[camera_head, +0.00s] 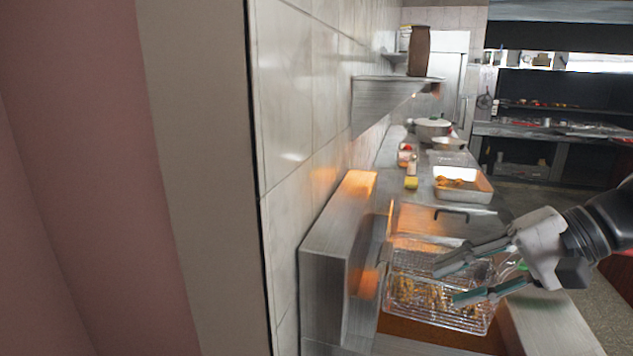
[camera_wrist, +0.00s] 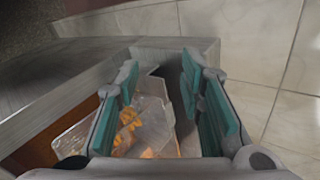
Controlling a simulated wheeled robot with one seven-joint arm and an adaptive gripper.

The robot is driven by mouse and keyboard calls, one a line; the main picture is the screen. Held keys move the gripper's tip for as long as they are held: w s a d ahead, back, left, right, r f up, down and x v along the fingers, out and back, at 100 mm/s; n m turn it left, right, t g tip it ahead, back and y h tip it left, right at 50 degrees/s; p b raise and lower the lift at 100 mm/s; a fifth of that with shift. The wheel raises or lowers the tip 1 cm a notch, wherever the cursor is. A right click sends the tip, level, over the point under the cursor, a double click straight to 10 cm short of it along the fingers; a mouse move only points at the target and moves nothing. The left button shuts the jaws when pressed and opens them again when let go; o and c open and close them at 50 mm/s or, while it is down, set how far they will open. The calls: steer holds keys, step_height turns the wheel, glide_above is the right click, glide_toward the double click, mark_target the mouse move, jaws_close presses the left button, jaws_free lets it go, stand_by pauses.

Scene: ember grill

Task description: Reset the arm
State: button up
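My gripper (camera_head: 457,282) comes in from the right in the head view, above a wire fryer basket (camera_head: 440,312) with browned food in it. Its two fingers are spread apart with nothing visible between them. In the wrist view the green-padded fingers of my gripper (camera_wrist: 158,82) are also apart. A clear container or basket with orange food (camera_wrist: 128,130) shows below and behind the left finger. I cannot tell how far the gripper is above the basket.
A metal fryer housing (camera_head: 325,250) stands left of the basket against the tiled wall (camera_head: 290,100). A tray with orange food (camera_head: 475,193), a pot (camera_head: 432,128) and bottles (camera_head: 411,180) stand farther along the counter. A metal shelf (camera_head: 380,95) juts from the wall. Floor is open at right.

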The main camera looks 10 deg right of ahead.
steer(key=s+a+n+g+h+p, duration=0.1)
steer(key=s+a+n+h+p, duration=0.1)
steer(key=s+a+n+h, duration=0.6)
steer(key=shift+s+a+n+g+h, duration=0.4)
steer(key=shift+s+a, duration=0.05)
steer(key=shift+a, duration=0.4)
stand_by(1.2)
